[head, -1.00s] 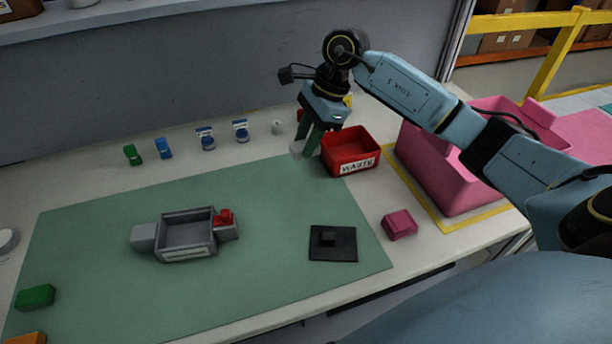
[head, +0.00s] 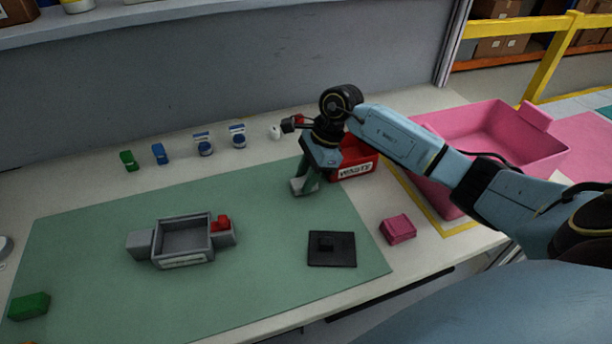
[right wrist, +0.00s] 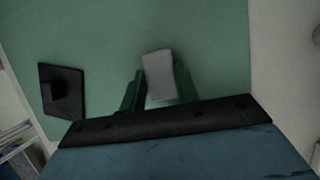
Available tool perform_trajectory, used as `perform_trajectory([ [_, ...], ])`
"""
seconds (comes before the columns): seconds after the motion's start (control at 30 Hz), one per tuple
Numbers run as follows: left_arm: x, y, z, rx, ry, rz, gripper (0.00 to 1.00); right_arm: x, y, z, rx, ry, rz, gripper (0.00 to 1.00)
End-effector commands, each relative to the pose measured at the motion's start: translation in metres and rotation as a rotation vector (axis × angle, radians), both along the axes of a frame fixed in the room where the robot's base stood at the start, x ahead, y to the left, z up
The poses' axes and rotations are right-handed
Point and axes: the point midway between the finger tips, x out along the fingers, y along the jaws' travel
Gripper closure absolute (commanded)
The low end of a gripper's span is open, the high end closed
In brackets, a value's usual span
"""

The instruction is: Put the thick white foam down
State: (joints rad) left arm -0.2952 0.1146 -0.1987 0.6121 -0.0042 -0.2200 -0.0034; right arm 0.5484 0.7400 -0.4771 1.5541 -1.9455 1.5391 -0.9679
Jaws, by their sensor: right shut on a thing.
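The thick white foam (head: 297,187) is a pale block between the fingers of my right gripper (head: 305,182). In the right wrist view the foam (right wrist: 158,76) sticks out past the two green fingertips (right wrist: 158,92), which are shut on it. The gripper points down over the right part of the green mat (head: 120,225), left of the red waste bin. I cannot tell whether the foam touches the mat. My left gripper is not in view.
A grey open housing (head: 184,240) stands mid-mat. A black plate (head: 331,249) lies right of it, with a pink block (head: 397,229) beyond the mat. The red waste bin (head: 356,170) and pink crate (head: 500,135) stand at right. Mat around the gripper is clear.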

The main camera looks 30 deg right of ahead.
Motion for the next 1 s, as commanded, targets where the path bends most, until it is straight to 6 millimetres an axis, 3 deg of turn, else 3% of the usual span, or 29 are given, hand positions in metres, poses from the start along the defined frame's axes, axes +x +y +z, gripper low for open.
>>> perform_trajectory([
  [0.17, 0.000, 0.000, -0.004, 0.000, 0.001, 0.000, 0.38, 0.000, 0.000, -0.004, -0.001, 0.000, 0.000, 0.90],
  [0.2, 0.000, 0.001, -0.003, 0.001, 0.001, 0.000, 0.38, 0.000, 0.000, -0.003, 0.000, 0.001, 0.000, 0.63],
  [0.33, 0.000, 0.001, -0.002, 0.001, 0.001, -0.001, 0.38, 0.000, 0.000, -0.002, 0.000, 0.001, 0.000, 0.47],
  [0.7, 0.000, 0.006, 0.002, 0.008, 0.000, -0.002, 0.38, 0.000, 0.000, 0.002, 0.000, 0.001, 0.000, 0.47],
  [1.0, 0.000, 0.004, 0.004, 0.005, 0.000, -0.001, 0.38, -0.004, -0.023, 0.055, -0.003, -0.003, -0.001, 0.47],
])
